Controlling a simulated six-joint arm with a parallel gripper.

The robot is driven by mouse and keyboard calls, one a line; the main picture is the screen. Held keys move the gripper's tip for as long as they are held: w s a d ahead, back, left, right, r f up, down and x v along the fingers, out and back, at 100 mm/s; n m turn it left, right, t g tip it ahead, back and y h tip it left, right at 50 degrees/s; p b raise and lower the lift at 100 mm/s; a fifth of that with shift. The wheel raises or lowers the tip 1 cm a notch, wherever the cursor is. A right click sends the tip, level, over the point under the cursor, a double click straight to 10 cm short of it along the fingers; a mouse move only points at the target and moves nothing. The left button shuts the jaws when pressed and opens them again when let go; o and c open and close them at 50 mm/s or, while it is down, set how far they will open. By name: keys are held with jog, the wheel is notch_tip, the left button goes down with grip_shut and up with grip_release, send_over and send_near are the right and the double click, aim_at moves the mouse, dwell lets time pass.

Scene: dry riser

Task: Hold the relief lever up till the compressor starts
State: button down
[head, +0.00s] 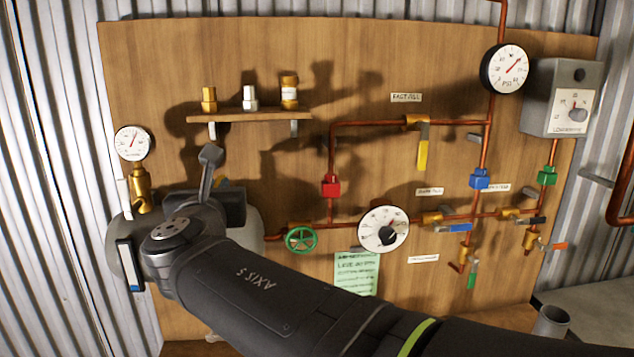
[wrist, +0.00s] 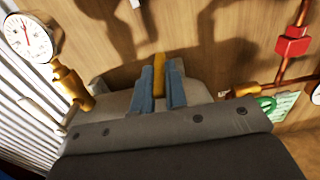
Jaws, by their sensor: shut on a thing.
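My gripper (wrist: 162,97) shows in the wrist view as two blue-grey fingers. They are closed on a narrow yellow strip, which I take to be the relief lever (wrist: 159,68); its tip stands out between and beyond the fingers. The grey compressor tank (head: 118,240) is behind my wrist at the left. A brass fitting (head: 141,188) with a white gauge (head: 132,143) rises from it. I cannot tell whether the compressor is running.
A wooden board carries copper pipes with a green handwheel (head: 301,239), a round dial (head: 383,229), a yellow-handled valve (head: 422,150) and a PSI gauge (head: 505,69). A grey control box (head: 562,98) hangs at right. A small shelf (head: 250,117) above my wrist holds brass and silver fittings.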

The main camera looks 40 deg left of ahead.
jog(key=shift+r, duration=0.1)
jog(key=shift+w+r+g+h, duration=0.1)
jog(key=shift+r+g+h, duration=0.4)
jog(key=shift+g+h, duration=0.2)
jog(key=shift+w+a+r+g+h, duration=0.15)
jog(key=shift+a+r+g+h, duration=0.05)
jog(key=shift+r+g+h, duration=0.4)
jog(key=shift+w+a+r+g+h, duration=0.15)
jog(key=shift+r+g+h, duration=0.2)
jog(key=shift+g+h, duration=0.35)
jog(key=shift+r, duration=0.2)
dwell(1.1)
jog(key=shift+c, duration=2)
grip_release()
